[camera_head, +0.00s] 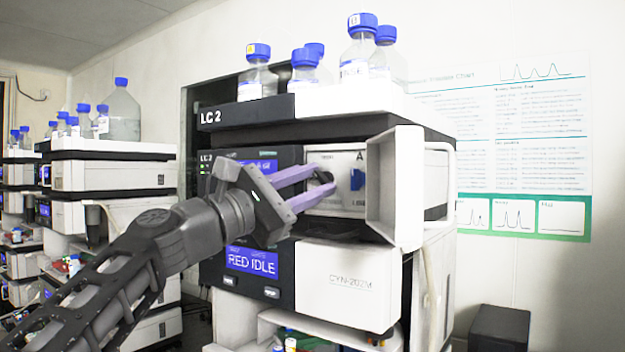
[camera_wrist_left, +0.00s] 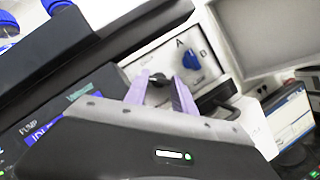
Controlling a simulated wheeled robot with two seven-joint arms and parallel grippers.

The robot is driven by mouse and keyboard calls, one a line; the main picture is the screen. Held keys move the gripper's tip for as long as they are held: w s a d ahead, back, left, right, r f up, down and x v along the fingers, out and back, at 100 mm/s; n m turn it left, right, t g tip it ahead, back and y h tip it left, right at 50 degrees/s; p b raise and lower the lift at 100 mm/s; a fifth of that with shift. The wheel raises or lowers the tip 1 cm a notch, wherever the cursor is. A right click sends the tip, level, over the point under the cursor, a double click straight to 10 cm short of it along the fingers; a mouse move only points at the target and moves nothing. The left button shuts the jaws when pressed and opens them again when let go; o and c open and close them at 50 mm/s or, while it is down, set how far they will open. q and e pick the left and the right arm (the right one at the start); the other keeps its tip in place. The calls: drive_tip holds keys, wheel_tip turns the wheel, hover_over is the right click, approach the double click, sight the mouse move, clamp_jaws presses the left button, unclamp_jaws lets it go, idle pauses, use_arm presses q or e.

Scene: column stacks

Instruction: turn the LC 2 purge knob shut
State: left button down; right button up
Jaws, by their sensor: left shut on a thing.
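The LC 2 stack (camera_head: 225,117) stands in the middle of the head view with its pump door open. Behind the door is a pale panel with a dark purge knob (camera_head: 325,178) and a blue knob (camera_head: 357,180) to its right. My left gripper (camera_head: 322,184) reaches in from the left, its purple fingers shut on the dark knob. In the left wrist view the fingers (camera_wrist_left: 165,92) lie either side of the dark knob (camera_wrist_left: 158,84), partly hidden by them. The blue knob (camera_wrist_left: 191,60) stands beside, near a letter A. My right gripper is not in view.
The open white door (camera_head: 396,190) stands out just right of the knobs. Bottles with blue caps (camera_head: 361,45) stand on top of the stack. Other stacks (camera_head: 110,175) are at the left. A screen (camera_head: 252,262) below reads RED IDLE.

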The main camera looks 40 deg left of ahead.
use_arm(q)
drive_tip(key=m+p, duration=0.1)
drive_tip(key=m, duration=0.1)
drive_tip(key=m+g, duration=0.1)
drive_tip(key=m, duration=0.1)
drive_tip(key=m+g+h+p, duration=0.1)
drive_tip(key=m, duration=0.1)
drive_tip(key=shift+r+m+p, duration=0.25)
drive_tip(key=shift+m+p, duration=0.05)
drive_tip(key=shift+p, duration=0.05)
drive_tip(key=shift+a+m+g+p, duration=0.1)
drive_tip(key=shift+m+g+p, duration=0.8)
drive_tip(key=shift+m, duration=1)
drive_tip(key=shift+f, duration=0.1)
drive_tip(key=c, duration=1.3)
unclamp_jaws()
drive_tip(key=shift+b+v, duration=0.75)
drive_tip(key=shift+v, duration=3.15)
